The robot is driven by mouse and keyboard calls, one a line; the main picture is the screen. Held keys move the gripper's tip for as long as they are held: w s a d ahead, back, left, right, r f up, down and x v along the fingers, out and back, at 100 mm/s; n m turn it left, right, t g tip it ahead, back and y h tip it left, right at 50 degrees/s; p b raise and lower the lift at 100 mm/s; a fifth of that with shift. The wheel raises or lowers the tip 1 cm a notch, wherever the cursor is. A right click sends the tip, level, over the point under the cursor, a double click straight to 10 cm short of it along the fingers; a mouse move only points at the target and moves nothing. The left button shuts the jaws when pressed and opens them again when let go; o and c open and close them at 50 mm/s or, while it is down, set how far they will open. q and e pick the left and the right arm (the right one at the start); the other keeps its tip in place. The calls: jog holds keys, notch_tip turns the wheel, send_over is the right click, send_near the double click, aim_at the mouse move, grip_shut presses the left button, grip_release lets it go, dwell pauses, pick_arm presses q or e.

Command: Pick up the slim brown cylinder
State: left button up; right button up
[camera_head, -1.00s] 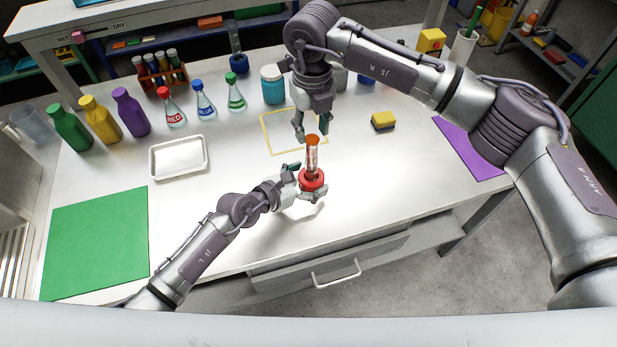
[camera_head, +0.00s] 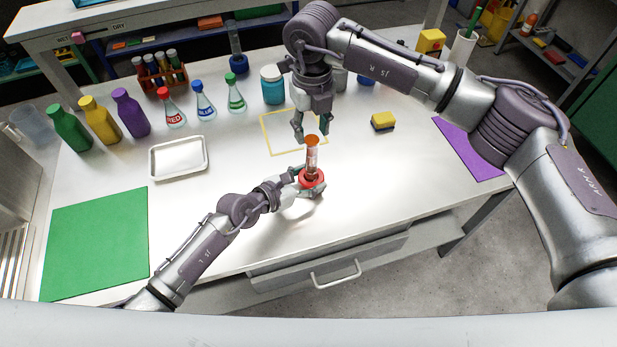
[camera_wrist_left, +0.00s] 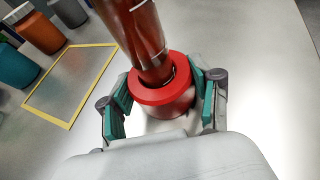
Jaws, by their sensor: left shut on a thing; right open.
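The slim brown cylinder (camera_head: 312,152) stands upright with its lower end inside a red ring-shaped holder (camera_head: 313,181) on the white table. In the left wrist view the brown cylinder (camera_wrist_left: 143,38) rises out of the red holder (camera_wrist_left: 160,97), its top cut off by the frame edge. My left gripper (camera_head: 309,183) is shut on the red holder, with its teal-padded fingers (camera_wrist_left: 162,106) on either side of it.
A yellow square outline (camera_head: 265,133) lies behind the cylinder. Bottles, flasks, a tube rack (camera_head: 160,77) and a teal jar (camera_head: 272,85) stand at the back. A white tray (camera_head: 178,176) and green mat (camera_head: 65,287) are left; a sponge (camera_head: 383,121) is right. The front-right tabletop is clear.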

jog(key=shift+o, duration=0.9)
jog(key=shift+s+a, duration=0.15)
jog(key=shift+a, duration=0.05)
jog(key=s+a+m+g+y, duration=0.2)
jog(key=s+a+m+y, duration=0.15)
jog(key=m+y, duration=0.3)
jog(key=m+t+y, duration=0.7)
jog(key=m+t, duration=0.2)
jog(key=m, duration=1.3)
send_near(312, 153)
jog(key=shift+h, duration=0.25)
jog(key=x, duration=0.7)
jog(key=w+d+f+x, duration=0.1)
jog(key=x, duration=0.3)
jog(key=shift+w+a+f, duration=0.1)
jog(key=shift+a, duration=0.2)
jog(key=shift+d, duration=0.1)
grip_shut()
